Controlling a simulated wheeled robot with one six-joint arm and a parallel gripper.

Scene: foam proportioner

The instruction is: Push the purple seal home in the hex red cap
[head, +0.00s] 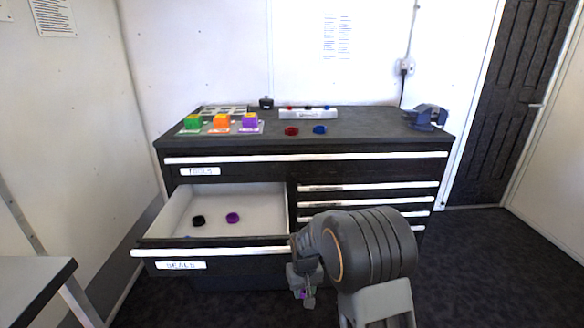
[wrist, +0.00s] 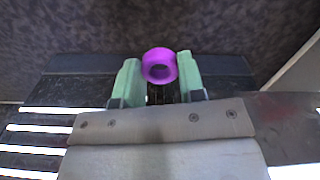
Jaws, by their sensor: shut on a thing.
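My gripper (head: 303,293) hangs low in front of the cabinet, just right of the open drawer. In the wrist view my gripper (wrist: 158,80) has its two green fingers shut on a purple ring-shaped seal (wrist: 150,53), with the hole facing the camera. In the head view the held seal (head: 308,297) is a small purple spot at the fingertips. A red cap (head: 291,131) lies on the cabinet top, left of a blue cap (head: 320,129). Whether the red cap is hex is too small to tell.
The open drawer (head: 168,213), labelled SEALS, holds a black seal (head: 198,220) and another purple seal (head: 232,217). The worktop's front right is clear.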

